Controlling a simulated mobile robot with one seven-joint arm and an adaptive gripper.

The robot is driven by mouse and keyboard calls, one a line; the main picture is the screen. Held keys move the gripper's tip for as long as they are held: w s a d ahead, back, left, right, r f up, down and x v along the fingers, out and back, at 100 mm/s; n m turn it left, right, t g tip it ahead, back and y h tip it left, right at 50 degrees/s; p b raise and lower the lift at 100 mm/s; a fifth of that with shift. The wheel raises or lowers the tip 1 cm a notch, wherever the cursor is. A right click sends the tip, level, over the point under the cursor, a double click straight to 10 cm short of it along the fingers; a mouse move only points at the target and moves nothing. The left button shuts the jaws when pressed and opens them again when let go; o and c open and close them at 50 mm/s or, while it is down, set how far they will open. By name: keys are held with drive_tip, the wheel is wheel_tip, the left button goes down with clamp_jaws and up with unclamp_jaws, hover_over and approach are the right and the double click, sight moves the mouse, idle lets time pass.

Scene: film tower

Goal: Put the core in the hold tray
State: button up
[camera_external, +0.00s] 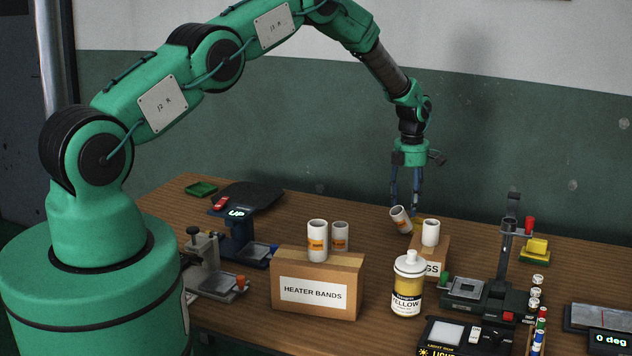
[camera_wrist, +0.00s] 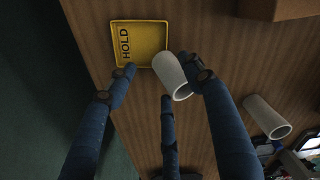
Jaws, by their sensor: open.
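A white core (camera_external: 400,219) with an orange label is tilted right under my gripper (camera_external: 405,204). In the wrist view this core (camera_wrist: 172,76) lies among my open gripper's fingers (camera_wrist: 160,76), close to the right finger, and overlaps the lower right corner of the hold tray. I cannot tell whether it touches the tray or a finger. The yellow hold tray (camera_wrist: 140,45), marked HOLD, looks empty in its visible part. In the external view only a bit of the tray (camera_external: 418,223) shows behind the core.
Another core (camera_external: 431,232) stands on a small box in front of my gripper. A yellow-labelled bottle (camera_external: 408,285) and a black stand (camera_external: 490,295) are nearer. The table behind is mostly clear.

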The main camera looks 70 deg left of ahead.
wheel_tip(320, 180, up, 10)
idle(0.5)
idle(0.6)
